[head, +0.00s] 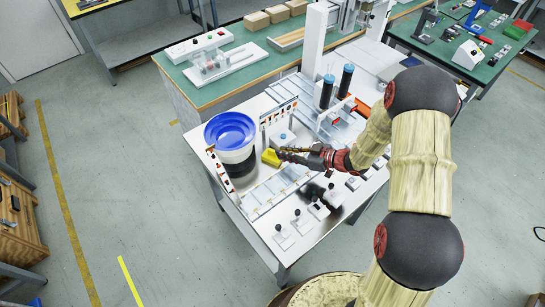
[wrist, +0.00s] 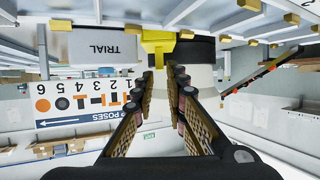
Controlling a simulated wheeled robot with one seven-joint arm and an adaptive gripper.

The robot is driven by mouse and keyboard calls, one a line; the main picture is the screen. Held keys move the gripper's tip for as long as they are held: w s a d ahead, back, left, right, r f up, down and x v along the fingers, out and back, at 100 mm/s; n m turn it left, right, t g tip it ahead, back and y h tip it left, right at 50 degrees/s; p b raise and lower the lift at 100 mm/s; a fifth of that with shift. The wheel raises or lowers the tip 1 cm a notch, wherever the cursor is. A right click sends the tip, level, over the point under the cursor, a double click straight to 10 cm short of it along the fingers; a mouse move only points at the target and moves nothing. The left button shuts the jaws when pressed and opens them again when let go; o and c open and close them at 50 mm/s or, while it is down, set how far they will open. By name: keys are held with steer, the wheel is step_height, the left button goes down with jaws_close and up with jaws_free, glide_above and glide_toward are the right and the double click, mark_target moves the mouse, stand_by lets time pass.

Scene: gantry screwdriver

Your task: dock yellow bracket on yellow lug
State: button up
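The yellow bracket (head: 271,157) shows just left of my gripper's tips in the head view, above the white table beside the blue-topped bowl. In the wrist view the bracket (wrist: 158,38) has a wide block and a narrow stem that reaches between my fingertips. My gripper (wrist: 160,72) appears shut on that stem; it also shows in the head view (head: 284,152). Several small yellow pieces sit along the rack edges in the wrist view, one of them a yellow block (wrist: 185,34) right of the bracket. I cannot tell which piece is the yellow lug.
A blue-and-white bowl feeder (head: 232,133) stands left of the bracket. A grey box marked TRIAL (wrist: 103,46) and a poses chart (wrist: 80,103) are close by. Two black cylinders (head: 326,92) stand behind. Small fixtures (head: 283,238) line the table's front.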

steer(key=b+x, duration=0.1)
steer(key=x, duration=0.3)
steer(key=shift+a+f+b, duration=0.1)
steer(key=shift+f+b, duration=0.1)
steer(key=shift+b, duration=0.2)
steer(key=shift+c, duration=1)
jaws_close()
steer(key=shift+r, duration=0.1)
step_height(320, 180, up, 18)
steer(key=p, duration=0.7)
steer(key=shift+w, duration=0.1)
